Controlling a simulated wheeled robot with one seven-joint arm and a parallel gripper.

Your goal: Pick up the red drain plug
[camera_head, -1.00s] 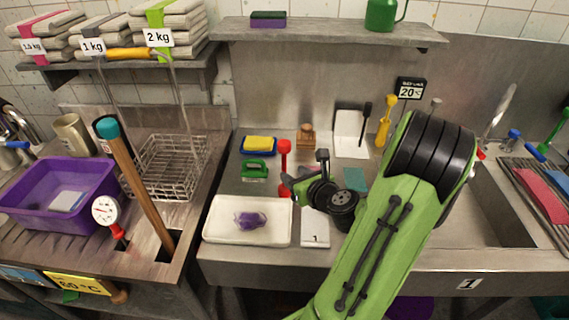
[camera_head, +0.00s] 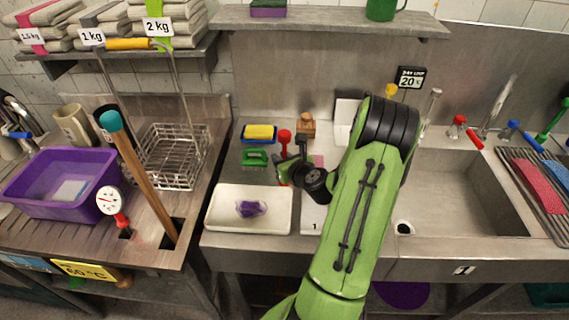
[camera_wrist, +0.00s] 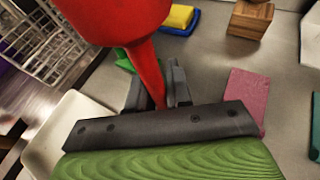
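The red drain plug (camera_head: 284,136) stands upright on the steel counter, its knob showing above my gripper in the head view. In the wrist view the red plug (camera_wrist: 150,68) fills the top left, with its wide knob close to the camera and its stem narrowing down between my fingers. My gripper (camera_wrist: 160,92) has its two dark fingers close together on either side of the stem, and they look shut on it. In the head view my gripper (camera_head: 288,172) is at the plug, and it hides the plug's lower part.
A white tray (camera_head: 222,222) with a purple item lies in front. A pink cloth (camera_wrist: 247,97) lies to the right. A wire basket (camera_head: 172,165) is at left.

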